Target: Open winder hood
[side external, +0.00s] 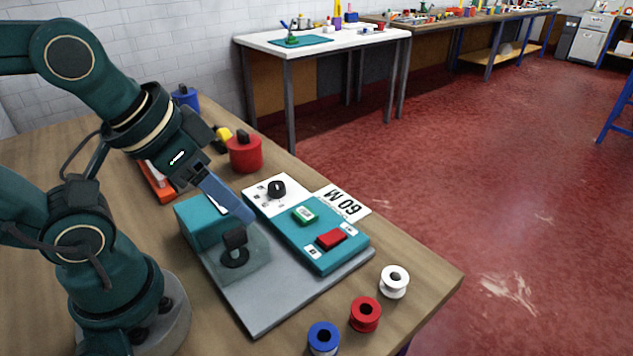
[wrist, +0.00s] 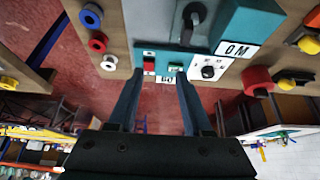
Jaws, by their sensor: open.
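The winder has a teal housing block (side external: 205,222) on a grey base plate (side external: 265,309). A see-through hood (side external: 258,271) sits beside the block over a black part (side external: 235,240) with a round foot; it looks closed. In the wrist view the black part (wrist: 190,22) and the teal block (wrist: 250,28) are at the top. My gripper (side external: 246,216) reaches down above the base, close to the hood's back edge; whether it touches cannot be told. In the wrist view my gripper (wrist: 158,75) has its two blue fingers apart with nothing held between them.
A teal panel (side external: 285,232) carries a green button (side external: 305,214) and a red button (side external: 331,239). A black knob (side external: 277,189) stands on a white plate behind. White (side external: 394,281), red (side external: 366,314) and blue (side external: 323,339) spools line the front edge. A red canister (side external: 245,153) stands behind.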

